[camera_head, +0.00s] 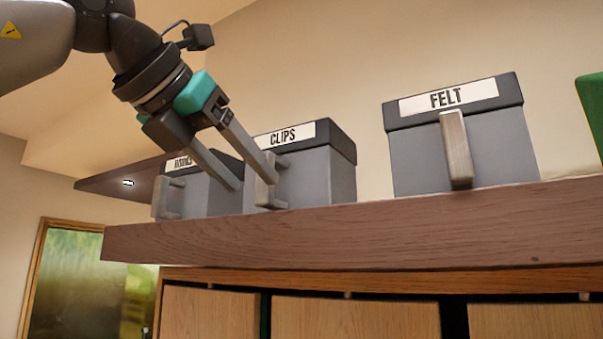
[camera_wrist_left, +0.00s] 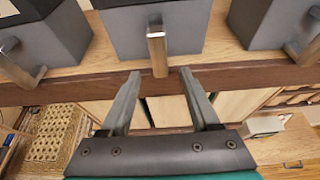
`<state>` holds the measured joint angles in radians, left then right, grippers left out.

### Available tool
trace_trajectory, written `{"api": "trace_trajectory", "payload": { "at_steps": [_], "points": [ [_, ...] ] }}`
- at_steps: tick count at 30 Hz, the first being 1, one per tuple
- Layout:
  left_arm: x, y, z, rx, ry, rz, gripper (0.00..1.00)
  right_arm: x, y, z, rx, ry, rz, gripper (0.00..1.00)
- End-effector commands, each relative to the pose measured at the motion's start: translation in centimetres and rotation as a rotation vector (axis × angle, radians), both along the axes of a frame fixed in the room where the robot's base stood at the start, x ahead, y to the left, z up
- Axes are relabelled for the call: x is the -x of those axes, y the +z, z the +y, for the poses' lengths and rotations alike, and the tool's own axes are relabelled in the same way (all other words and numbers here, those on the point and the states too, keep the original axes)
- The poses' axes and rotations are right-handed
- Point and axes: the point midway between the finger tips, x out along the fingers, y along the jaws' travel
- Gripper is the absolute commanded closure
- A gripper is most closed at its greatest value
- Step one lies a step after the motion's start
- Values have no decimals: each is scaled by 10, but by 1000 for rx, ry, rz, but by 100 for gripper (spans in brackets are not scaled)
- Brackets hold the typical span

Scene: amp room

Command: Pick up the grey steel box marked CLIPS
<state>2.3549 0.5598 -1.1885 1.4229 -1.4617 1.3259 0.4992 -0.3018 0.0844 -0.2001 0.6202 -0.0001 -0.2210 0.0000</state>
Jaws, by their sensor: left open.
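The grey steel box marked CLIPS (camera_head: 325,178) stands on a wooden shelf, with a dark lid, a white label and an upright bar handle (camera_head: 266,193) on its front. My left gripper (camera_head: 255,183) is open and empty, its fingers reaching down to the front of this box near the handle. In the left wrist view the middle grey box (camera_wrist_left: 190,35) is straight ahead, and its handle (camera_wrist_left: 157,52) lines up with the gap between my open fingertips (camera_wrist_left: 160,73). I cannot tell whether the handle is between the fingers in depth. My right gripper is not in view.
A similar box marked FELT (camera_head: 415,160) stands to the right, and another box with a partly hidden label (camera_head: 200,196) to the left. The shelf edge (camera_head: 350,235) runs below them. A green object (camera_head: 591,105) is at the far right. A woven item (camera_wrist_left: 50,135) lies below.

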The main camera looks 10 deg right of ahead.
Motion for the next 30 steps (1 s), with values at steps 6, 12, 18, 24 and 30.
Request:
{"api": "trace_trajectory", "payload": {
  "at_steps": [6,12,18,24,30],
  "points": [
    [-12,-3,-9,-2,0,1,38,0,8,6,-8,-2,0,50],
    [-34,-10,-25,-3,0,2,38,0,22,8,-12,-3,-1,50],
    [-45,-17,-33,2,-1,2,38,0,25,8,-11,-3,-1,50],
    [-45,-18,-33,1,-1,1,39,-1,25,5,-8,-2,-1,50],
    [-45,-18,-32,2,-1,0,61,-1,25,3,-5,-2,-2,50]
  ]
}}
